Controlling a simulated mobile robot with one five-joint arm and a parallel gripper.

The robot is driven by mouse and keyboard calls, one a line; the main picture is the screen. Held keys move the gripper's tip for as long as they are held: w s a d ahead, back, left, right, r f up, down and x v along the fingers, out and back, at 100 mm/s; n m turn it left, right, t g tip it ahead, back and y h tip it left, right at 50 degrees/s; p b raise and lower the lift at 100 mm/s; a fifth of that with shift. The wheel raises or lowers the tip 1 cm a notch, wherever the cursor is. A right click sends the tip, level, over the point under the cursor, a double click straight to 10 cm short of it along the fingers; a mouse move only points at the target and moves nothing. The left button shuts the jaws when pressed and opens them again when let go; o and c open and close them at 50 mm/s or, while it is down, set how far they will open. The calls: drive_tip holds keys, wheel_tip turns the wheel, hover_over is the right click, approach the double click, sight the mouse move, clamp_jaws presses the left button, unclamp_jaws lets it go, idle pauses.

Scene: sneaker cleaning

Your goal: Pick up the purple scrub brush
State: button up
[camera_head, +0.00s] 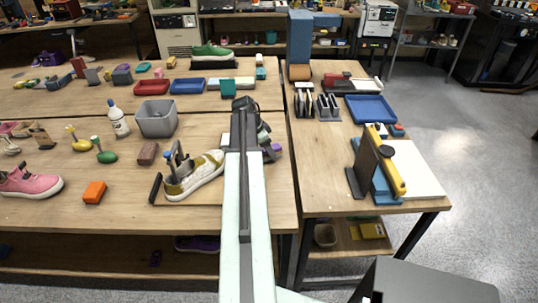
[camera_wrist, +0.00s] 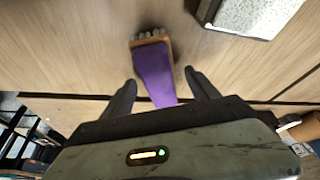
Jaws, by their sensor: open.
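The purple scrub brush (camera_wrist: 154,76) lies on the wooden table in the wrist view, with its brown head and pale bristles toward the top. My gripper (camera_wrist: 159,80) is open, with one dark finger on each side of the brush handle. The handle's near end is hidden by my gripper body. No grip on the brush shows. In the head view my gripper (camera_head: 252,118) is over the right part of the left table. A small purple patch (camera_head: 276,147) shows beside my arm; I cannot tell if it is the brush.
A white speckled block (camera_wrist: 250,14) lies at the upper right in the wrist view. In the head view a white and gold sneaker (camera_head: 200,174) stands left of my arm. A grey bin (camera_head: 156,120) and a white bottle (camera_head: 117,122) stand farther left. A gap separates the two tables.

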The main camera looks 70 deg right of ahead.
drive_tip(key=shift+f, duration=0.3)
